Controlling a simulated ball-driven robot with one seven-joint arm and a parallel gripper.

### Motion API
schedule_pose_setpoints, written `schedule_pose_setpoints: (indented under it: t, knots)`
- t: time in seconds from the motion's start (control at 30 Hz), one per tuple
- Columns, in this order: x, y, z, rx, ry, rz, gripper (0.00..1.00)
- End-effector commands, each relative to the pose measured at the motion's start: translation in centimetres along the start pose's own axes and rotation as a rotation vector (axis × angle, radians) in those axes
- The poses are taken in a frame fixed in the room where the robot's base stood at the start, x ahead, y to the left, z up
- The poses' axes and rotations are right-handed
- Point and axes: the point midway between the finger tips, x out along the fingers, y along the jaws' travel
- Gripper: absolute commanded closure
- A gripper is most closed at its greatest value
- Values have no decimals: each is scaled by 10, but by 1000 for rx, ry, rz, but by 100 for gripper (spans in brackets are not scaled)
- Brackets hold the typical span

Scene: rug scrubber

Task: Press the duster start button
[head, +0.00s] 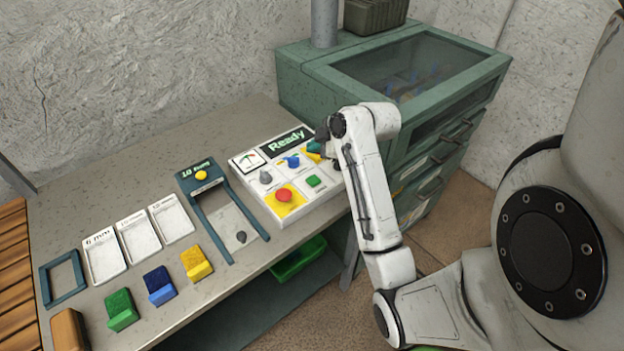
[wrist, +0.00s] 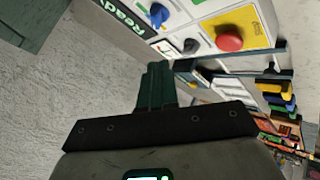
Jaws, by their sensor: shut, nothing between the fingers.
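The white control panel (head: 240,163) stands on the bench and its display reads "Ready". It carries a gauge, a grey knob (head: 265,177), a blue knob (head: 292,161), a red button (head: 284,195) on a yellow square and a green button (head: 313,181). Their labels are too small to read, so I cannot tell which one is the duster start. My gripper (head: 318,145) is shut and empty at the panel's far right corner, partly covering a yellow part there. In the wrist view its dark green fingers (wrist: 157,72) point toward the panel; contact cannot be told.
A teal frame reading "10 Rugs" with a yellow button (head: 201,175) lies left of the panel. White trays and green, blue and yellow blocks sit further left. A green glass-topped cabinet (head: 292,62) stands behind the panel. The bench behind the trays is clear.

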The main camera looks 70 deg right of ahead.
Motion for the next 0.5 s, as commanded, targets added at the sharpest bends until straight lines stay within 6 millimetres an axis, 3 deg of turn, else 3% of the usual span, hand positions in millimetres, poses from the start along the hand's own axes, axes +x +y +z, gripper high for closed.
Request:
schedule_pose_setpoints:
  t: [0.5]
  knots:
    - [44, -33, 32, 1, -1, -1, 100]
